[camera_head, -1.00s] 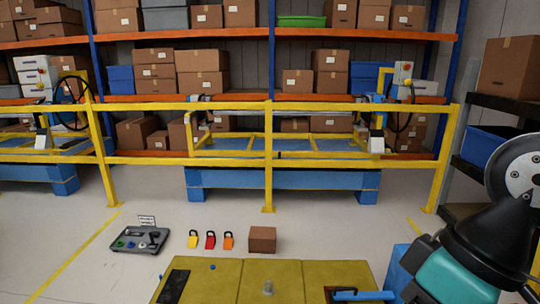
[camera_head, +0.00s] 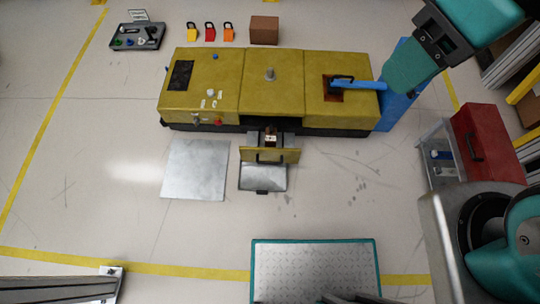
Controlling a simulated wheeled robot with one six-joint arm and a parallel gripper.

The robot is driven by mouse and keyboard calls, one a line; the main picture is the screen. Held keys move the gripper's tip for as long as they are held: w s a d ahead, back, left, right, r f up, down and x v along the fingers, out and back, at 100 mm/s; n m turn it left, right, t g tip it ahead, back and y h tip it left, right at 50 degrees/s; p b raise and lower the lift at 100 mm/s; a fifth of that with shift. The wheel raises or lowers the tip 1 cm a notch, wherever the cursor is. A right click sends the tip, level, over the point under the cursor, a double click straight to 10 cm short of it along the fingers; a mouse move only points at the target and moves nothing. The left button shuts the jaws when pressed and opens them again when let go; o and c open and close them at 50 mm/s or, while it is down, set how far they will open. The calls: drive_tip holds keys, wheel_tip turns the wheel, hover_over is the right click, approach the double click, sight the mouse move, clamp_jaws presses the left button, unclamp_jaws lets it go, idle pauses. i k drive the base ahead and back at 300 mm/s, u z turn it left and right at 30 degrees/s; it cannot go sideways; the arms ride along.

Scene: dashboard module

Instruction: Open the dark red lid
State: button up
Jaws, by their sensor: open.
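A dark red square lid (camera_head: 328,92) lies on the right part of the yellow dashboard module (camera_head: 275,88). My teal arm comes in from the upper right. Its end with my gripper (camera_head: 393,84) is beside the module's right end, right of the lid. The fingers are hard to make out. They look empty and apart from the handle. A second red thing, a box with a dark handle (camera_head: 475,145), stands at the far right.
A blue panel (camera_head: 400,112) stands at the module's right end. A small bracket with a tray (camera_head: 263,178) juts from its front, near a metal floor plate (camera_head: 195,170). Padlocks (camera_head: 210,32), a brown box (camera_head: 264,30) and a grey tool tray (camera_head: 137,37) lie behind.

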sight(497, 158)
drive_tip(key=u, duration=1.35)
drive_tip(key=k, duration=0.85)
drive_tip(key=z, duration=1.6)
drive_tip(key=i, duration=1)
drive_tip(key=u, duration=0.05)
